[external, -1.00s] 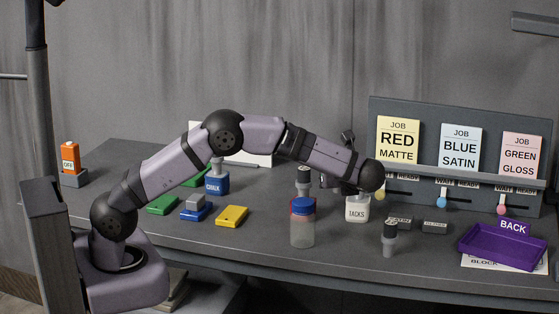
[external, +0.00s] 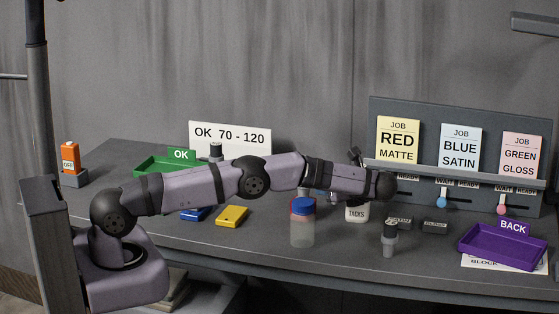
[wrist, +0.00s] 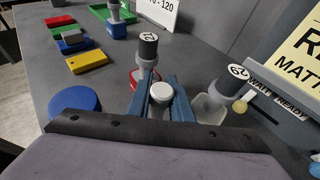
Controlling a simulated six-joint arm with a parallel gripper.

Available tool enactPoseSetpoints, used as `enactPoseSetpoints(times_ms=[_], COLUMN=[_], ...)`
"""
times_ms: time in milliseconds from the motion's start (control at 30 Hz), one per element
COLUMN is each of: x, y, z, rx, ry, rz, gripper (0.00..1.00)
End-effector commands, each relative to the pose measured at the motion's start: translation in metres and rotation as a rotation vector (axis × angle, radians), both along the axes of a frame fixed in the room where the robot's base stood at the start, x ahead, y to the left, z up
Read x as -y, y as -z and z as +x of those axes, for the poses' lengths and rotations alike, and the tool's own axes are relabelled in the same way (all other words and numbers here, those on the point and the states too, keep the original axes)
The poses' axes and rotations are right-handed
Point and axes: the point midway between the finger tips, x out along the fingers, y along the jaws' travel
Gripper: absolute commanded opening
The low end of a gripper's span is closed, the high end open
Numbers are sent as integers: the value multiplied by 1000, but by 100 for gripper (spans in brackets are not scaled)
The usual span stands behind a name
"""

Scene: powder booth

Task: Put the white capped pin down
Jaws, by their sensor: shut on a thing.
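The white capped pin (wrist: 161,91) shows in the wrist view as a round white cap between the blue fingers of my gripper (wrist: 160,83). The gripper is shut on it. The pin's lower part is hidden, and I cannot tell whether it touches anything below. In the external view my forearm covers most of the gripper and the pin. The white TACKS cup (external: 357,213) stands just right of the gripper; in the wrist view the cup (wrist: 208,108) is close beside the right finger.
A blue-lidded jar (external: 303,228) stands in front. A black-topped post marked 22 (wrist: 148,48) stands beyond the fingers; another (wrist: 238,77) is at right. Green tray (external: 150,170), yellow block (external: 232,216) lie left; purple BACK tray (external: 503,248) lies right.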

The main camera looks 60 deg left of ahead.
Motion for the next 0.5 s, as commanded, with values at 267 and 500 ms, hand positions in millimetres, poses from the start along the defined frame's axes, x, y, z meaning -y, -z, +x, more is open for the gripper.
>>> enactPoseSetpoints(times_ms=[267, 500], x=[0, 0], y=[5, 17], z=[0, 0], rx=[0, 0], ry=[1, 1], rz=[0, 0], gripper=[0, 0])
